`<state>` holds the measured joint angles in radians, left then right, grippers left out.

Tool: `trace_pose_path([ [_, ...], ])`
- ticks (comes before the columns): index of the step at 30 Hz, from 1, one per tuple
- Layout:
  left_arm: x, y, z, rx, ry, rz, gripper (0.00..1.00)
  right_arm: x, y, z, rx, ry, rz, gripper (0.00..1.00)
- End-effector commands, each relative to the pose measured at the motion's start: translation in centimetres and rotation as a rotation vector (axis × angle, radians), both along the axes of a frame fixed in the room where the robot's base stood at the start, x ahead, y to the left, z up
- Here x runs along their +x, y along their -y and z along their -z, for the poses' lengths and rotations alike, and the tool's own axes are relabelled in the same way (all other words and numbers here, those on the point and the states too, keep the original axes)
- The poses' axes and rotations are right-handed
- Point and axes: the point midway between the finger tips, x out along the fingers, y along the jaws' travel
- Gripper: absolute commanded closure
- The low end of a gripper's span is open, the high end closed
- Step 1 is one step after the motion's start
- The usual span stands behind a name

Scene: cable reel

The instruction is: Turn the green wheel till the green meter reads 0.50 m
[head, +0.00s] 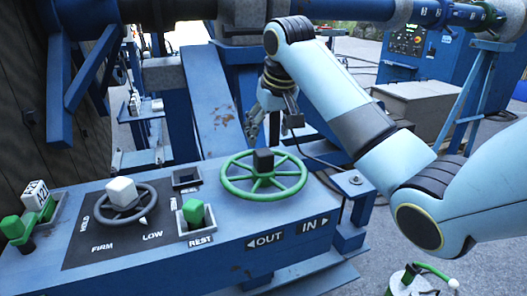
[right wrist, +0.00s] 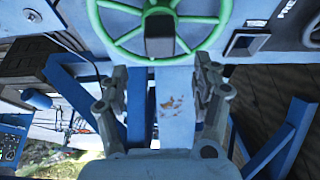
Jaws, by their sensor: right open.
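The green wheel (head: 263,177) lies flat on top of the blue console, with a black block-shaped knob (head: 263,160) standing up from it. It also shows at the top of the right wrist view (right wrist: 158,20). My right gripper (head: 264,128) is open and empty, hanging just behind the wheel and apart from it. In the right wrist view its two fingers (right wrist: 160,72) are spread below the wheel's rim. A white box with dark digits (head: 35,193) sits by a green mount at the console's left end; its reading is too small to tell. My left gripper is out of view.
The blue console (head: 230,232) also bears a grey wheel with a white knob (head: 122,193) and a green-topped lever (head: 194,213) at REST. OUT and IN arrows (head: 287,234) mark its front face. Blue frame beams stand behind it. A blue cabinet (head: 421,50) stands at the back right.

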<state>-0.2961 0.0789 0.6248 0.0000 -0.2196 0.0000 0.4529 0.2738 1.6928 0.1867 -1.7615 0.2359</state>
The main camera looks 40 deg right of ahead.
Motion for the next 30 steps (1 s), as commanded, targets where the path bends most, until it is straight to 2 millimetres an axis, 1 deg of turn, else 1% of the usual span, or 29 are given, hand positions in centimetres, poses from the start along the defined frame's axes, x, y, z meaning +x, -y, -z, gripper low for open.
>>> trace_pose_path([
  [6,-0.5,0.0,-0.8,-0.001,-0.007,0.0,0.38,1.6,0.4,4.0,0.001,-0.003,0.0,0.35],
  [9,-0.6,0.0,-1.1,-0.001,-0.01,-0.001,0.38,2.2,0.5,5.6,0.001,-0.002,0.0,0.35],
  [12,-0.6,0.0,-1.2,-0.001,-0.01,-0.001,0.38,2.7,0.6,6.7,0.001,-0.002,0.0,0.35],
  [16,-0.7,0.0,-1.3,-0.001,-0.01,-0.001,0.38,3.0,0.7,7.5,0.001,0.0,-0.001,0.35],
  [24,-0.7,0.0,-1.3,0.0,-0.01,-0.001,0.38,3.0,0.7,7.6,0.0,0.001,-0.001,0.35],
  [30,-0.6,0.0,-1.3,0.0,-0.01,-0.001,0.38,3.0,0.7,7.6,0.0,0.001,-0.001,0.61],
])
